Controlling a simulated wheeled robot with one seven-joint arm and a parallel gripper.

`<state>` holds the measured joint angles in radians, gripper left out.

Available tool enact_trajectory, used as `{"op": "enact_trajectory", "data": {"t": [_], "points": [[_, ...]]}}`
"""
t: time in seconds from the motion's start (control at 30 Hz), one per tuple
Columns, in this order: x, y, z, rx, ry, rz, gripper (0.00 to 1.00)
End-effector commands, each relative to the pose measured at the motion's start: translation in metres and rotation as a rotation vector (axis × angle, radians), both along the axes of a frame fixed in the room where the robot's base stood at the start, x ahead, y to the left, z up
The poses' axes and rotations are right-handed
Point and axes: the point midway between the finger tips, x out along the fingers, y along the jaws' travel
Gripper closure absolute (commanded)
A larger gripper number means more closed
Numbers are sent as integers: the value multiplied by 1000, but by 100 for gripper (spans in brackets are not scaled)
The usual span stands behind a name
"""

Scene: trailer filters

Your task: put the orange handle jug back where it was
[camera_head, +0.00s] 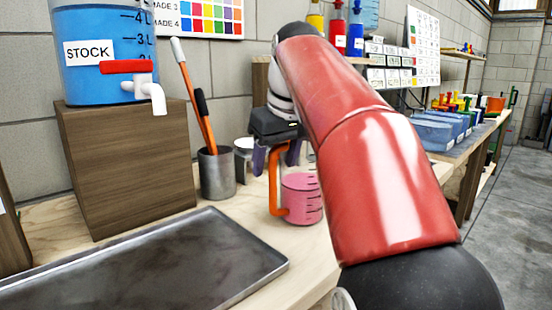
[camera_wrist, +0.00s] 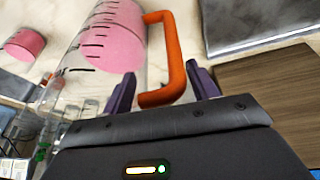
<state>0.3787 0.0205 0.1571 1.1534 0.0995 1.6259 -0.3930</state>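The orange handle jug is clear with dark marks and holds pink liquid (camera_head: 302,200). It appears upright on the wooden worktop, with its orange handle (camera_head: 275,185) towards the left. My gripper (camera_head: 276,158) is above the handle, with its purple fingers apart. In the wrist view the jug (camera_wrist: 108,45) lies ahead of my gripper (camera_wrist: 162,88). The orange handle (camera_wrist: 175,60) reaches between the fingertips, with a visible gap on both sides. My arm hides part of the worktop to the jug's right.
A metal pot (camera_head: 216,175) with tools stands left of the jug. A metal tray (camera_head: 150,262) lies in front. A wooden block (camera_head: 125,165) bears the blue stock tank (camera_head: 105,50). Another pink-filled vessel (camera_wrist: 24,44) shows in the wrist view.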

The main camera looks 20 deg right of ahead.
Motion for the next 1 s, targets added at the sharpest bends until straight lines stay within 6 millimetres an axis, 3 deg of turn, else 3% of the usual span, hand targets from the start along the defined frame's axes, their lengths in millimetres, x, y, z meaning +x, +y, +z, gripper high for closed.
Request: {"op": "enact_trajectory", "data": {"t": [0.1, 0.37, 0.8, 1.0], "points": [[0, 0, 0, 0, 1, 0, 28], [0, 0, 0, 1, 4, 0, 28], [-21, -2, 62, 1, 0, 0, 28], [-26, -2, 73, 1, 1, 0, 28]]}}
